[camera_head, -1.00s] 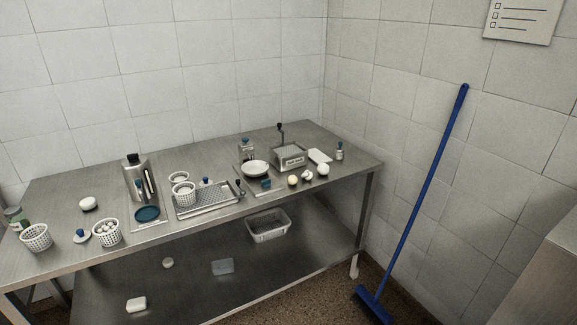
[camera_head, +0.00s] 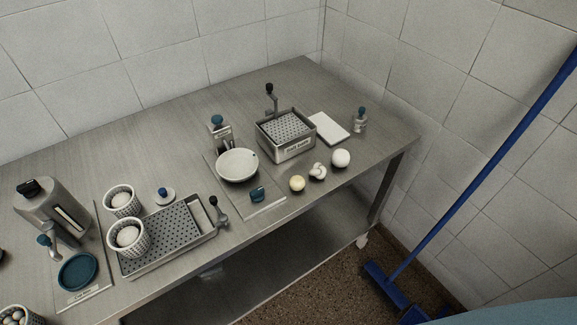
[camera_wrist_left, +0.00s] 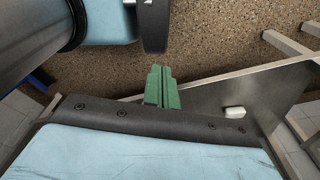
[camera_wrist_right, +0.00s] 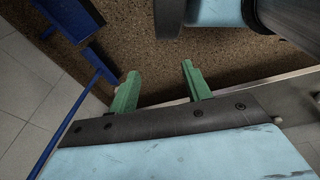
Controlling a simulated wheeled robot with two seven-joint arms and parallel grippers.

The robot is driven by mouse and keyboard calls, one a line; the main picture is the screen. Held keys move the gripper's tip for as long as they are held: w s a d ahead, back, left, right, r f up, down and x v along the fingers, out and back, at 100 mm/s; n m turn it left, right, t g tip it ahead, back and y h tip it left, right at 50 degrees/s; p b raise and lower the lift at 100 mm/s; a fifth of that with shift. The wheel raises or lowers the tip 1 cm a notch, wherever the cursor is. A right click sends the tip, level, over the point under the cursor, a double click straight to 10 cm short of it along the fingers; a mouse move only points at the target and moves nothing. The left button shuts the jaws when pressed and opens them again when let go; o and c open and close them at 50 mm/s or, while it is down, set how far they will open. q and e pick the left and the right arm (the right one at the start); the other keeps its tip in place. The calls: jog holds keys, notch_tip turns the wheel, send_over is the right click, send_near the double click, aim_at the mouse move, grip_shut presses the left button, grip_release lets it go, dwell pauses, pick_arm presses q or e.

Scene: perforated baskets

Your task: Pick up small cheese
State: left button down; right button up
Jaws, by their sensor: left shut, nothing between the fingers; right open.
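In the head view, three small pale pieces that look like cheeses lie near the table's front right edge: a yellowish round one (camera_head: 297,183), a white knotted one (camera_head: 318,171) and a white ball (camera_head: 341,158). I cannot tell which is the small cheese. White rounds also sit in two perforated baskets (camera_head: 127,240) (camera_head: 121,199). My left gripper (camera_wrist_left: 161,88) is shut and empty, above the floor by the table. My right gripper (camera_wrist_right: 160,82) is open and empty above the floor. Neither gripper shows in the head view.
The steel table (camera_head: 330,85) has a perforated tray (camera_head: 165,240), a white bowl (camera_head: 237,165), a box with a perforated top (camera_head: 286,133) and a white slab (camera_head: 330,128). A blue broom (camera_head: 450,195) leans at right.

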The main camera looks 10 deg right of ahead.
jog(key=w+d+r+t+b, duration=0.1)
jog(key=w+r, duration=0.1)
jog(key=w, duration=0.4)
jog(key=w+d+r+t, duration=0.1)
jog(key=w+r+t, duration=0.1)
jog(key=w, duration=0.5)
jog(key=n+t+y+b, duration=0.4)
jog(key=n+t+y, duration=0.2)
jog(key=t+y, duration=0.1)
send_near(302, 185)
jog(key=x, duration=0.4)
jog(key=shift+a+r, duration=0.1)
jog(key=shift+a, duration=0.1)
jog(key=shift+d+x, duration=0.2)
jog(key=shift+x, duration=2.8)
pick_arm(q)
jog(key=f, duration=0.1)
jog(key=s+f, duration=0.1)
jog(key=f, duration=0.3)
jog(key=shift+s+f, duration=0.2)
jog(key=shift+s, duration=0.15)
pick_arm(e)
jog(key=shift+w, duration=0.1)
jog(key=c, duration=0.8)
